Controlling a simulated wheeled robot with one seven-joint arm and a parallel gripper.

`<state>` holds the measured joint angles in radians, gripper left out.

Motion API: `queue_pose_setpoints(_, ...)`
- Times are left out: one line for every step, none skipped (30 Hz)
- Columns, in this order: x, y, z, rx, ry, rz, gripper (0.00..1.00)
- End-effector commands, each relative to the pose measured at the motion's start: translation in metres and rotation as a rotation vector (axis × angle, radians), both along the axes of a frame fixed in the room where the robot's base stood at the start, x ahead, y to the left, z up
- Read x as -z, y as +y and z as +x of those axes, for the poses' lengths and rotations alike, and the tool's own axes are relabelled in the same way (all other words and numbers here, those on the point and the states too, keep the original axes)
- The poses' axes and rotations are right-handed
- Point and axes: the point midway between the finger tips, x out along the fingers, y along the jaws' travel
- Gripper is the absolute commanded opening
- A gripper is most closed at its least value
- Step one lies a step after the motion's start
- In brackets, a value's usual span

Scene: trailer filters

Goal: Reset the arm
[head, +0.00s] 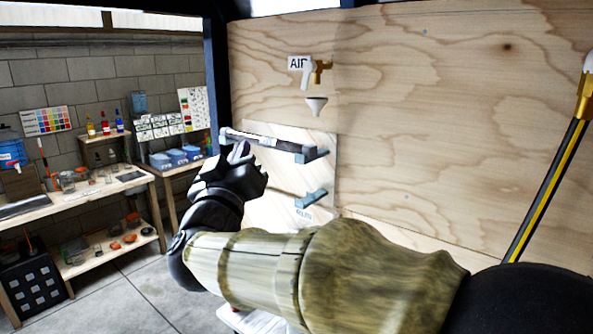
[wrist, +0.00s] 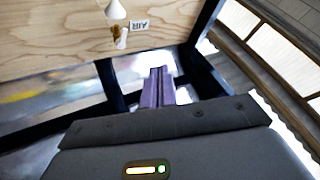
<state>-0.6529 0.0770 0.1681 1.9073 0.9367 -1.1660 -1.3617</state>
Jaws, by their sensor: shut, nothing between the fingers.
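My arm crosses the head view from the lower right towards the left, in a mottled khaki sleeve. My gripper (head: 240,152) is at the left end of it, in front of the wooden panel's left edge. In the wrist view the two fingers (wrist: 158,72) lie side by side, shut with nothing between them. A dark and light bar (head: 268,141) shows just above my gripper, reaching to a blue-grey bracket (head: 311,155). Whether my gripper touches the bar cannot be told.
The plywood wall (head: 430,110) carries an AIR label (head: 297,63), a brass valve (head: 322,70) and a white cone (head: 316,105). A lower bracket (head: 311,198) sits beneath. A black and yellow pole (head: 546,190) stands right. Workbenches (head: 75,195) stand far left.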

Motion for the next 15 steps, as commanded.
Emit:
queue_pose_setpoints(0.016,-0.007,0.011,-0.041,0.034,-0.008,0.00)
queue_pose_setpoints(0.026,-0.009,0.017,-0.075,0.061,-0.008,0.00)
queue_pose_setpoints(0.042,-0.013,0.025,-0.116,0.102,-0.007,0.00)
queue_pose_setpoints(0.055,-0.016,0.030,-0.145,0.138,-0.007,0.00)
queue_pose_setpoints(0.067,-0.020,0.034,-0.172,0.175,-0.004,0.00)
queue_pose_setpoints(0.086,-0.026,0.038,-0.205,0.232,0.003,0.00)
queue_pose_setpoints(0.100,-0.031,0.041,-0.225,0.278,0.009,0.00)
queue_pose_setpoints(0.115,-0.037,0.042,-0.244,0.326,0.017,0.00)
queue_pose_setpoints(0.135,-0.046,0.043,-0.264,0.393,0.029,0.00)
queue_pose_setpoints(0.150,-0.053,0.043,-0.274,0.446,0.040,0.00)
queue_pose_setpoints(0.167,-0.061,0.042,-0.283,0.501,0.054,0.00)
queue_pose_setpoints(0.188,-0.072,0.039,-0.289,0.579,0.072,0.00)
queue_pose_setpoints(0.204,-0.080,0.035,-0.290,0.636,0.089,0.00)
queue_pose_setpoints(0.220,-0.090,0.031,-0.288,0.695,0.107,0.00)
queue_pose_setpoints(0.240,-0.102,0.024,-0.279,0.772,0.130,0.00)
